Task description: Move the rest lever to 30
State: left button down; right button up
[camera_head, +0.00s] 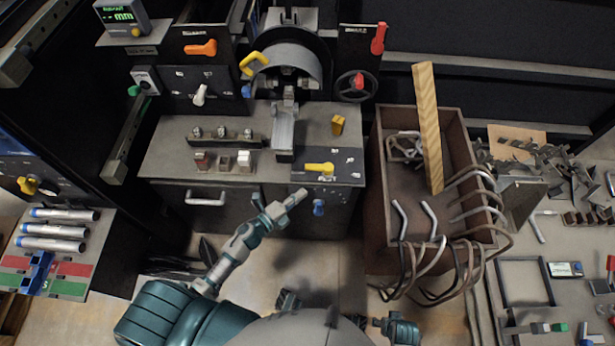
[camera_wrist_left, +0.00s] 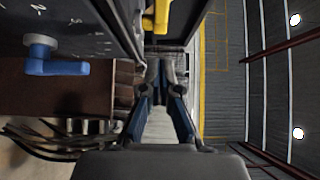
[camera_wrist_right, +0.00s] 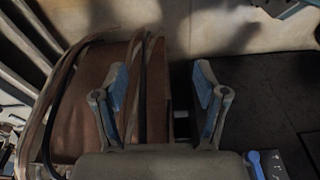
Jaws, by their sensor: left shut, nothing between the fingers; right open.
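My left gripper (camera_head: 301,194) is shut and empty in front of the bench's right front corner. In the left wrist view its fingertips (camera_wrist_left: 160,72) are together, below a yellow lever (camera_wrist_left: 163,14). In the head view a yellow lever (camera_head: 318,167) lies on a dark marked plate on the bench top, just beyond the gripper and apart from it. A blue lever (camera_head: 318,207) is on the bench front, also in the left wrist view (camera_wrist_left: 57,67). I cannot read which lever is the rest lever or the scale numbers. My right gripper (camera_wrist_right: 160,85) is open and empty.
A brown crate (camera_head: 380,200) with bent rods and a wooden plank (camera_head: 428,125) stands right of the bench. Rods overhang its front. Other levers are orange (camera_head: 200,48), white (camera_head: 199,95) and red (camera_head: 379,38). A display (camera_head: 123,16) is at upper left.

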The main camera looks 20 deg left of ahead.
aim_at(319, 170)
pick_arm(q)
jog(key=w, duration=0.6)
jog(key=shift+w+d+f, duration=0.15)
jog(key=shift+w+d, duration=0.05)
jog(key=shift+w, duration=0.2)
jog(key=shift+w+a, duration=0.15)
jog(key=shift+w, duration=0.25)
pick_arm(e)
jog(key=shift+w+a+r, duration=0.15)
jog(key=shift+a+r, duration=0.35)
jog(key=shift+r, duration=0.25)
pick_arm(q)
jog(key=shift+d, duration=0.2)
pick_arm(e)
jog(key=shift+d, duration=0.1)
